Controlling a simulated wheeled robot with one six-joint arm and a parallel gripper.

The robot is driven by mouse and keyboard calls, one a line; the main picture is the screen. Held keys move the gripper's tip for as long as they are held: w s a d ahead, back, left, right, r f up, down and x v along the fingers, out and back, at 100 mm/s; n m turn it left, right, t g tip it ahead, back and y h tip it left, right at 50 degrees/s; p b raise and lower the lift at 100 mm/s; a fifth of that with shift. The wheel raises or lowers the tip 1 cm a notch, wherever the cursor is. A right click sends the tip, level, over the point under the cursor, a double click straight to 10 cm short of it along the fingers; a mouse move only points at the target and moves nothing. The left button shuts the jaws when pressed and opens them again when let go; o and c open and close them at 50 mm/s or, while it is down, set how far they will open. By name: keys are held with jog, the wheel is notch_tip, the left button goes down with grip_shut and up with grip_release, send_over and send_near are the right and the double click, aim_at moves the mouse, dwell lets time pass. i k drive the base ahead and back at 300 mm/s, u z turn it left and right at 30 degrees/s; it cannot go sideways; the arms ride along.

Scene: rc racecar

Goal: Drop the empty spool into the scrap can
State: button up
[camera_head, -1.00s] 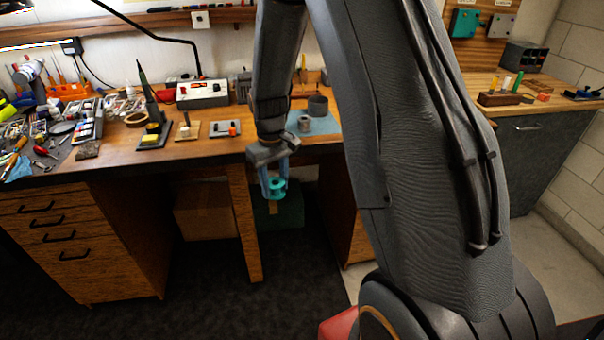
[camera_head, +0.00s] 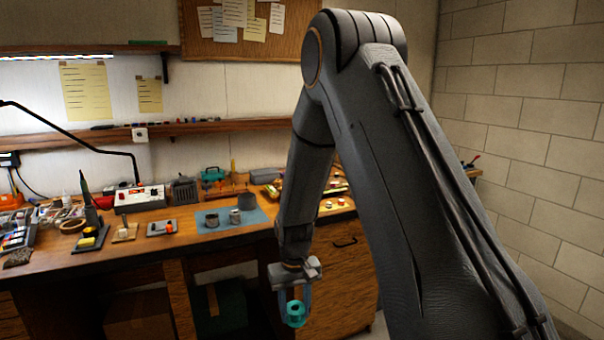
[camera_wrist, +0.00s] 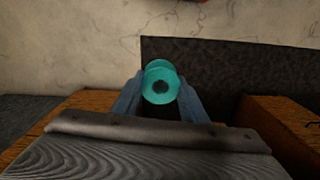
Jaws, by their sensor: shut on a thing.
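My gripper (camera_head: 294,308) is shut on the teal empty spool (camera_head: 294,314), held in the air in front of the bench and below its top. In the wrist view the spool (camera_wrist: 160,82) sits between the two blue-grey fingers, its round end with the dark centre hole facing the camera. A dark grey round can (camera_head: 246,202) stands at the back right edge of the blue mat and may be the scrap can. Its inside is not visible. The spool is well apart from it.
The blue mat (camera_head: 222,226) bears a light grey cylinder (camera_head: 235,216) and a dark round piece (camera_head: 211,220). A red-and-white box (camera_head: 140,198), a solder stand (camera_head: 90,238) and small parts crowd the bench (camera_head: 150,250) to the left. A drawer cabinet (camera_head: 345,265) stands behind my arm.

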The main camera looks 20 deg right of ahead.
aim_at(248, 209)
jog(key=z, duration=0.2)
jog(key=k, duration=0.4)
jog(key=u, duration=0.75)
jog(key=i, duration=1.15)
jog(key=z, duration=0.7)
jog(key=i, duration=0.55)
jog(key=z, duration=0.65)
